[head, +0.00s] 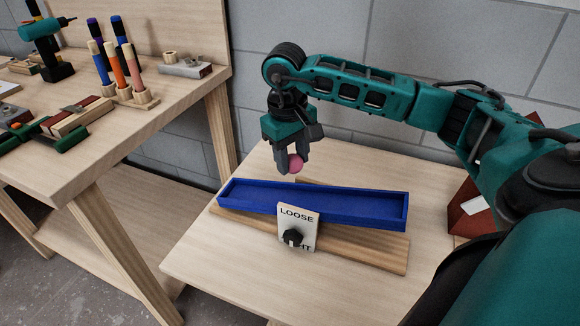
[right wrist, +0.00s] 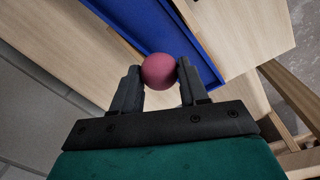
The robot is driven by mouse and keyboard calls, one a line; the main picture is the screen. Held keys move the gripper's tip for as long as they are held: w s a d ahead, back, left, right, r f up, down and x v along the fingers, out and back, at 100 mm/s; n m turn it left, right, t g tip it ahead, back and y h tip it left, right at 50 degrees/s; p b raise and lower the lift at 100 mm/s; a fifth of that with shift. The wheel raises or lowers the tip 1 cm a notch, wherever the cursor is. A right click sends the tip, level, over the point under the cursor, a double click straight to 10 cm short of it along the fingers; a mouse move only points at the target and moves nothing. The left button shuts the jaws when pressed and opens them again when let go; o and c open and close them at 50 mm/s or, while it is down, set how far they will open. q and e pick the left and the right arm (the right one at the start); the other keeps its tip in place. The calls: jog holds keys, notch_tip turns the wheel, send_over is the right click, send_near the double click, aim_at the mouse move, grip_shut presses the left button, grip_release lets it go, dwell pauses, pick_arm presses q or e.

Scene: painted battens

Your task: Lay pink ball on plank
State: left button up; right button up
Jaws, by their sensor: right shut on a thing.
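The pink ball (head: 295,163) is held between the fingers of my right gripper (head: 292,164). In the right wrist view the ball (right wrist: 159,71) sits between both fingertips of the right gripper (right wrist: 158,74). The gripper points down and holds the ball above the far side of the blue tray-like plank (head: 330,202), left of its middle. The blue plank has raised rims and also shows in the right wrist view (right wrist: 140,17). It looks slightly tilted, its right end lower in the picture. My left gripper is not in view.
A white plate marked "LOOSE" with a black knob (head: 292,237) stands before the blue plank. A wooden batten (head: 360,247) lies below it on the table (head: 250,270). A workbench (head: 150,110) with pens, a drill and tools stands left. A dark red box (head: 466,212) is at right.

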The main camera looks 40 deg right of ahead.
jog(key=shift+d, duration=0.15)
jog(key=shift+s+f, duration=0.15)
jog(key=shift+s+d+f+b, duration=0.15)
jog(key=shift+s+f+b, duration=0.1)
jog(key=shift+f+b, duration=0.9)
jog(key=shift+s+d+f+b, duration=0.1)
jog(key=shift+s+f+b, duration=0.2)
jog(key=shift+f+b, duration=0.85)
jog(key=shift+s+d+f+b, duration=0.2)
jog(key=shift+f+b, duration=0.5)
jog(key=shift+f, duration=0.8)
jog(key=o, duration=1.1)
